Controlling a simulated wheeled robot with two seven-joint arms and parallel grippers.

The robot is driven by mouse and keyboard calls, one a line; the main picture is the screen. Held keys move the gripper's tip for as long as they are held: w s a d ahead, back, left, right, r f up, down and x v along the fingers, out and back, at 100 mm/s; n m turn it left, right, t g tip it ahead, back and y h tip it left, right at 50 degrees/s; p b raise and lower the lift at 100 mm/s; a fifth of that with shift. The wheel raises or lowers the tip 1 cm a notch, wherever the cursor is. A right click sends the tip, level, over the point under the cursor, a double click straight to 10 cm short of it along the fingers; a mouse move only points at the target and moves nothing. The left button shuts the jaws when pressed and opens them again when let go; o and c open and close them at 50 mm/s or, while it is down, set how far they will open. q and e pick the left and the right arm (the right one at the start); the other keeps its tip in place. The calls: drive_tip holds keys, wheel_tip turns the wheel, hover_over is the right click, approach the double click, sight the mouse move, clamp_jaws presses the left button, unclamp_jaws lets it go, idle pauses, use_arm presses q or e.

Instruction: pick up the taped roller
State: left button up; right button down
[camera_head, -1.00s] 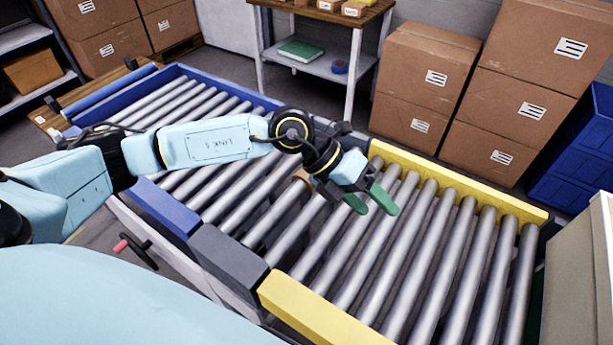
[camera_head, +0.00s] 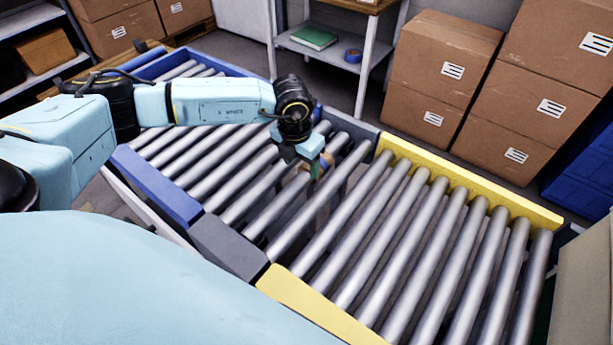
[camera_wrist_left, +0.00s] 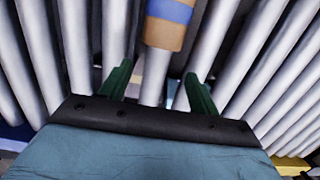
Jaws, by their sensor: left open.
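The taped roller (camera_wrist_left: 155,75) is a grey metal roller with a band of tan and blue tape (camera_wrist_left: 168,24). In the left wrist view it runs between the two green fingers of my left gripper (camera_wrist_left: 158,70), with the tape ahead of the fingertips. In the head view my left gripper (camera_head: 316,164) points down over the conveyor's middle section, and it partly hides the tape. The gripper is open, and no grip on the roller shows. Whether the fingers touch the roller is unclear. My right gripper is not in view.
Bare rollers lie closely on both sides. The conveyor has a blue side rail (camera_head: 160,190), a grey rail piece (camera_head: 228,247) and a yellow rail (camera_head: 470,185). Cardboard boxes (camera_head: 440,70) and a shelf table (camera_head: 340,45) stand behind it.

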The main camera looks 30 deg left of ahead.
sight(302, 176)
use_arm(q)
drive_tip(key=f, duration=0.5)
drive_tip(key=shift+w+a+f+b, duration=0.1)
drive_tip(key=shift+w+f+b, duration=0.15)
drive_tip(key=shift+f+b, duration=0.05)
drive_tip(key=shift+r, duration=0.1)
clamp_jaws()
